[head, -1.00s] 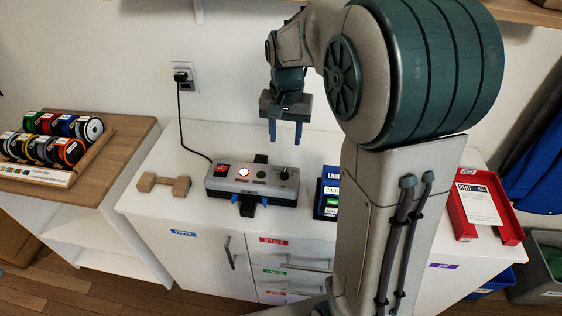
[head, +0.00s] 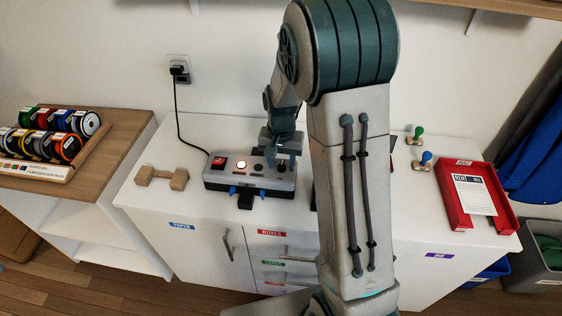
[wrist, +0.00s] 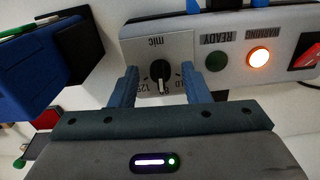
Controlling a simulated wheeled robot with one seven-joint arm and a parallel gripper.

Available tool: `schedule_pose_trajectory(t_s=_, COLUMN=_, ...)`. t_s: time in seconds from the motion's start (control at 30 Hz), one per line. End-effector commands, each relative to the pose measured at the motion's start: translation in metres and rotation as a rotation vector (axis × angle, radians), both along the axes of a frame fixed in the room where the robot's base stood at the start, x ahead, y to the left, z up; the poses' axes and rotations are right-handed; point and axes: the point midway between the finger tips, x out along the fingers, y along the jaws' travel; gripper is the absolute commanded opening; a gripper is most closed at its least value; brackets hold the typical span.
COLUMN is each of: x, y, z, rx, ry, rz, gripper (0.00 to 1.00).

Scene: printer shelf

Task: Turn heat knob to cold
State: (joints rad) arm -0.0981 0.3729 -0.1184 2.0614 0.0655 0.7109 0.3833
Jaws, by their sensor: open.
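The heat knob (wrist: 160,73) is a small black dial on a light plate of the control box, with a white pointer mark and printed numbers around it. In the wrist view the pointer aims toward my gripper's side of the plate. My gripper (wrist: 161,82) is open, with one blue-grey finger on each side of the knob and a gap to it. The control box (head: 218,182) stands on the white counter in the head view. My gripper there (head: 281,160) is at the box's right end, and the arm partly hides the knob.
A wooden dumbbell-shaped block (head: 162,177) lies left of the box. A red tray (head: 463,218) and two stamps stand at the right. A black cord runs to the wall socket.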

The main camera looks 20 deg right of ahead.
Motion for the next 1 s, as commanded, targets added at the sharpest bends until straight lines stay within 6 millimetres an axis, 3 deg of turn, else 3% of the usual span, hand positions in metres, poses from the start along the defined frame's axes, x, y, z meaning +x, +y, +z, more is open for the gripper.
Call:
schedule_pose_trajectory(t_s=0.33, x=-0.0001, y=0.0002, z=-0.0042, rx=0.000, ry=0.000, rz=0.000, gripper=0.43)
schedule_pose_trajectory(t_s=0.5, x=0.0000, y=0.0002, z=-0.0040, rx=0.000, ry=0.000, rz=0.001, gripper=0.00)
schedule_pose_trajectory(t_s=1.0, x=0.0002, y=-0.0001, z=-0.0048, rx=0.001, ry=-0.002, rz=0.112, gripper=0.00)
